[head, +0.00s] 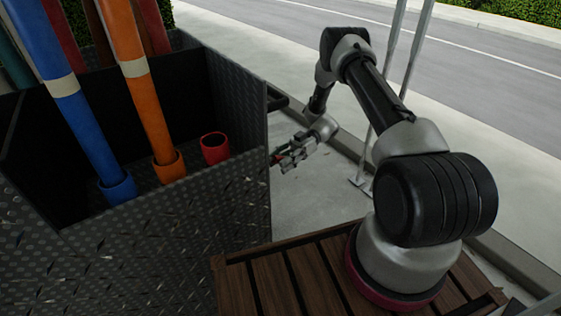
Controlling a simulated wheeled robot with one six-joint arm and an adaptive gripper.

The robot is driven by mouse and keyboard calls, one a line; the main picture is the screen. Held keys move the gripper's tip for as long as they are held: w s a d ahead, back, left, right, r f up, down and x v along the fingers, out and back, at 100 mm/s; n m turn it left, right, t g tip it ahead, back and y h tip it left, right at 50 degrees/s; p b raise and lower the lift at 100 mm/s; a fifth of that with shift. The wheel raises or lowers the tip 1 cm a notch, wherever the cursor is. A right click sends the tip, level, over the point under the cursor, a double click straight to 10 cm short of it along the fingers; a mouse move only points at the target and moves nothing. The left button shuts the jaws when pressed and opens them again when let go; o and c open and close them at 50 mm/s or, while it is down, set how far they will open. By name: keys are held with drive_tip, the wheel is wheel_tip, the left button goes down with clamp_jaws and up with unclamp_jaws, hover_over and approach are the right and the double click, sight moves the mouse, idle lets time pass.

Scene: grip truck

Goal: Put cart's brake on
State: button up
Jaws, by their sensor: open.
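The cart (165,235) is a black diamond-plate box on the left in the head view, with a dark bar (277,99) sticking out from its far right side. My gripper (281,161) is open, low beside the cart's right side. A small red and green part (277,157) shows at the fingertips, close to the cart's edge. I cannot tell whether it is the brake, or whether the fingers touch it. The cart's wheels and most of its right side are hidden.
The cart holds a blue pole (50,60), an orange pole (130,75) and an empty red holder (214,148). A grey metal post (385,95) stands behind my arm.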

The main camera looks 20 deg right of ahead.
drive_tip(key=v, duration=1.2)
